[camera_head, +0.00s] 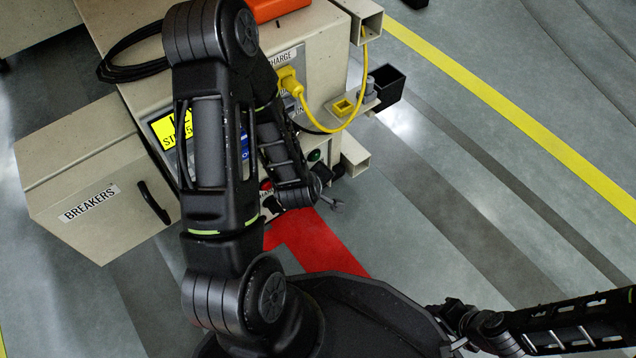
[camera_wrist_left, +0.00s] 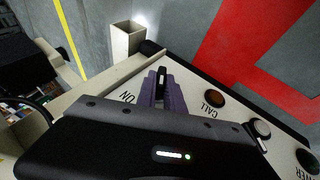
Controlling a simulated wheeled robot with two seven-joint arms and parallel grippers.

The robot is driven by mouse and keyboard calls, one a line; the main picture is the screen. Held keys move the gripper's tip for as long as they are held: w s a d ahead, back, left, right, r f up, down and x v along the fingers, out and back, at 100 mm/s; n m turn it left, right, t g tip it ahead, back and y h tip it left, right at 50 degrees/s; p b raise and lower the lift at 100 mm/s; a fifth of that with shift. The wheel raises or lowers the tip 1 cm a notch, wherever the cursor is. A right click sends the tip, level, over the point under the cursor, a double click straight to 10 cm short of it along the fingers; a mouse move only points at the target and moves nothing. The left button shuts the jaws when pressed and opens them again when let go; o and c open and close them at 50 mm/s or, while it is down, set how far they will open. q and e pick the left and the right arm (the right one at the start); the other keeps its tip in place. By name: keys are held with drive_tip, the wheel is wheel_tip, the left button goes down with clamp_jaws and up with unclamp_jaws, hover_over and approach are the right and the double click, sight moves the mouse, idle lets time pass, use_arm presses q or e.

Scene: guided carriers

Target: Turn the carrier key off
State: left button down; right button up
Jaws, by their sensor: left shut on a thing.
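In the left wrist view, my left gripper (camera_wrist_left: 168,88) has its purple fingers closed around the carrier key (camera_wrist_left: 161,76), a small dark piece with a pale strip. The key stands at the pale control panel (camera_wrist_left: 199,88), near the ON label. Most of the key and its slot are hidden by the fingers. In the head view, my left arm covers much of the panel, and the key cannot be made out clearly. My right gripper (camera_head: 458,328) is low on the right, away from the carrier; its finger opening is unclear.
A yellow charge plug and cable (camera_head: 289,82) and a BREAKERS box (camera_head: 75,160) are on the carrier. Open floor lies right.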

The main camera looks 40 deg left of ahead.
use_arm(q)
drive_tip(key=shift+a, duration=0.1)
drive_tip(key=c, duration=1.5)
unclamp_jaws()
drive_tip(key=shift+o, duration=0.2)
drive_tip(key=shift+r, duration=0.1)
drive_tip(key=p+v, duration=0.7)
drive_tip(key=p, duration=0.5)
drive_tip(key=shift+s+r, duration=0.2)
drive_tip(key=shift+r, duration=0.05)
